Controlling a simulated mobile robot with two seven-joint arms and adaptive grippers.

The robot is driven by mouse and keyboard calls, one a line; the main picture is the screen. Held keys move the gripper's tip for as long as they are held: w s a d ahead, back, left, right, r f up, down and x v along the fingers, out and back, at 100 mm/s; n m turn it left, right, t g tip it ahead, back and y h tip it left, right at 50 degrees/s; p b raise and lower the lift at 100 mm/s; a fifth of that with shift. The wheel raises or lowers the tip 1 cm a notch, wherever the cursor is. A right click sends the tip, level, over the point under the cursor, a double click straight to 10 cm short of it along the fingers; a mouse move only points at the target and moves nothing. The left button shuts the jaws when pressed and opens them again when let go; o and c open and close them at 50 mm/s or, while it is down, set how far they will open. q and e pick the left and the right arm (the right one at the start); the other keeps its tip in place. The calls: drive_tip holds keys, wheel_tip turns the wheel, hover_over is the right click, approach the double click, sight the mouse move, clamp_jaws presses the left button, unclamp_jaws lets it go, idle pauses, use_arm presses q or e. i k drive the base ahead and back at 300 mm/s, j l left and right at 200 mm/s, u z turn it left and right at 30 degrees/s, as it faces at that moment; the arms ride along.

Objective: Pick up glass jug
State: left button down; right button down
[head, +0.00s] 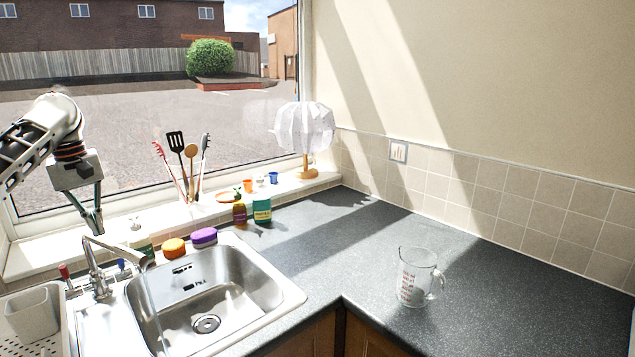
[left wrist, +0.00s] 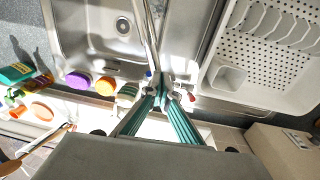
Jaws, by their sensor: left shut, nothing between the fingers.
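The glass jug (head: 414,278) is clear, with red measuring marks and a handle on its right side. It stands upright on the dark worktop, right of the sink. My left gripper (head: 97,230) is at the left of the head view, above the back of the sink by the tap, far from the jug. In the left wrist view its fingers (left wrist: 167,88) meet at the tips and hold nothing. The jug does not show in the left wrist view. My right gripper is not in either view.
The steel sink (head: 287,297) and its tap (head: 97,272) lie between my left gripper and the jug. Bottles, sponges and a utensil holder stand along the window side. A white lamp (head: 304,128) is on the sill. The worktop around the jug is clear.

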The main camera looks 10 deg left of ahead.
sight(420, 280)
drive_tip(key=k+l, duration=0.25)
drive_tip(key=l, duration=0.15)
drive_tip(key=k+l, duration=0.55)
drive_tip(key=l, duration=0.3)
